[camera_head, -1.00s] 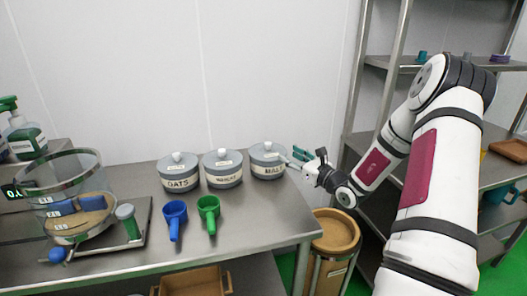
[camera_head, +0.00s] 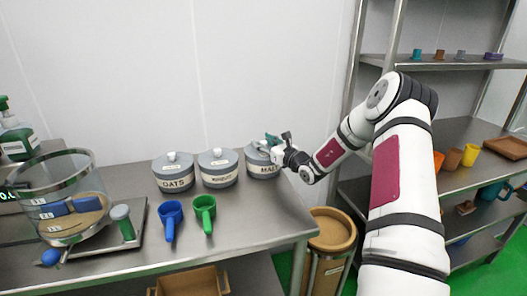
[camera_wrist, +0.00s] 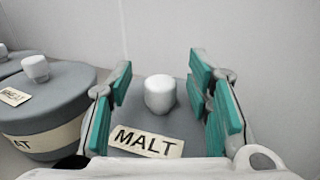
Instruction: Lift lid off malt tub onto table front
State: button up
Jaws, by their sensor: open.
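The malt tub (camera_head: 259,171) is grey with a cream label band and stands at the right end of a row of tubs on the steel table. Its grey lid (camera_wrist: 183,122) carries a "MALT" label and a white knob (camera_wrist: 160,94), seen close in the wrist view. The lid is on the tub. My gripper (camera_head: 272,140) is at the right side of the tub's top. In the wrist view its teal-padded fingers (camera_wrist: 165,88) are open, one on each side of the knob, with gaps between. In the head view the gripper partly hides the lid.
The wheat tub (camera_head: 218,169) and oats tub (camera_head: 173,174) stand left of the malt tub. A blue scoop (camera_head: 171,216) and a green scoop (camera_head: 204,210) lie in front. The table front (camera_head: 262,222) right of the scoops is bare. A glass vessel (camera_head: 60,195) stands left.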

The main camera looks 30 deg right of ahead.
aim_at(264, 142)
jog(key=shift+c, duration=0.6)
grip_shut()
jog(key=shift+r, duration=0.15)
jog(key=shift+r, duration=0.55)
notch_tip(264, 142, up, 2)
jog(key=shift+r, duration=0.15)
jog(key=s+a+r, duration=0.1)
jog(key=s+a, duration=0.1)
jog(key=s, duration=1.3)
jog(key=shift+s+a+r+p, duration=0.15)
jog(key=shift+s+r+p, duration=0.05)
jog(key=shift+s+p, duration=0.2)
